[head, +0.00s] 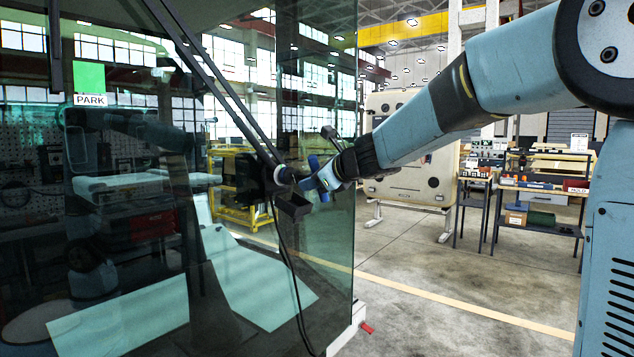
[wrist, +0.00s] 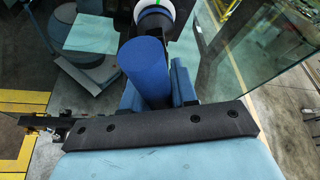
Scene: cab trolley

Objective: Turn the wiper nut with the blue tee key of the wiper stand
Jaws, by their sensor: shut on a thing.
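My gripper (head: 325,181) reaches in from the right to the windscreen's wiper pivot and is shut on the blue tee key (head: 318,164). In the wrist view the key's thick blue bar (wrist: 146,70) stands between my gripper and the pivot. The wiper pivot (head: 284,176) is a dark, round hub with a pale ring at the foot of the wiper arm (head: 225,90). Its ring shows white and green in the wrist view (wrist: 154,14). The nut itself is hidden behind the key, and I cannot tell whether the key's socket sits on it.
The dark glass (head: 325,250) fills the left, with a green PARK sign (head: 89,85). A small open black box (head: 292,206) sits just under the pivot, with a cable hanging down. A red handle (head: 367,328) juts out low. The floor to the right is clear before the shelves (head: 540,205).

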